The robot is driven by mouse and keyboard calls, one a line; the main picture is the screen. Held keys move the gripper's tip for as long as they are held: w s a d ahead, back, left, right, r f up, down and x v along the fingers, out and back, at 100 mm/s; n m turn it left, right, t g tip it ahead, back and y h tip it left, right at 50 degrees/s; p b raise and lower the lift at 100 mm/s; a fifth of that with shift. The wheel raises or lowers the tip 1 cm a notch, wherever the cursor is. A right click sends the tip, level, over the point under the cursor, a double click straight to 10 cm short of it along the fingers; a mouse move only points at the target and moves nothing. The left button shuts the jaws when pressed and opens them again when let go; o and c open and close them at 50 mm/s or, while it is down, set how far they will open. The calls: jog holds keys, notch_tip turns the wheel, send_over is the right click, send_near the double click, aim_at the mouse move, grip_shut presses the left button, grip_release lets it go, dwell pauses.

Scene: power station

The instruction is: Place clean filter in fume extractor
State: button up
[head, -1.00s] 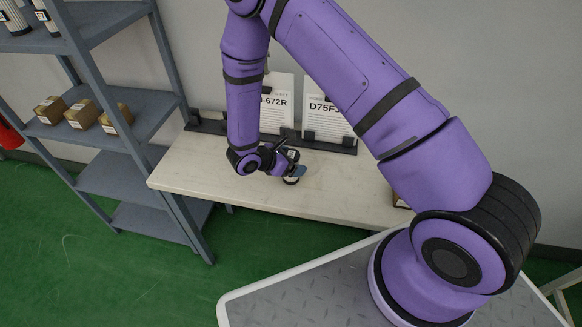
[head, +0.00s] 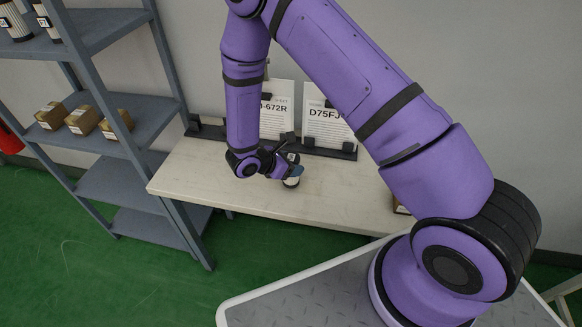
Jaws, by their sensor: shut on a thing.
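My gripper (head: 285,168) is over the right-middle part of the pale table, at the end of my purple arm. It is shut on a small cylinder with a white side and dark parts (head: 291,182), which looks like a filter. The fingers cover much of it, and I cannot tell whether it touches the tabletop. Similar white cylinders with dark ends (head: 14,24) stand on the upper shelf at the far left; whether they are clean is too small to tell. I cannot make out a fume extractor in this view.
The table (head: 200,172) is mostly bare. Two printed sheets, one marked D75F (head: 325,124), stand in black holders at its back. A grey shelf rack (head: 110,180) stands left with several small brown boxes (head: 82,119). A brown box (head: 400,205) is partly hidden behind my arm.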

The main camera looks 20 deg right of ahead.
notch_tip(320, 180, up, 3)
jog(key=shift+f, duration=0.2)
jog(key=s+a+r, duration=0.1)
jog(key=s+a, duration=0.2)
jog(key=a, duration=1.2)
jog(key=shift+s+a, duration=0.15)
jog(key=shift+a, duration=0.2)
jog(key=shift+r, duration=0.1)
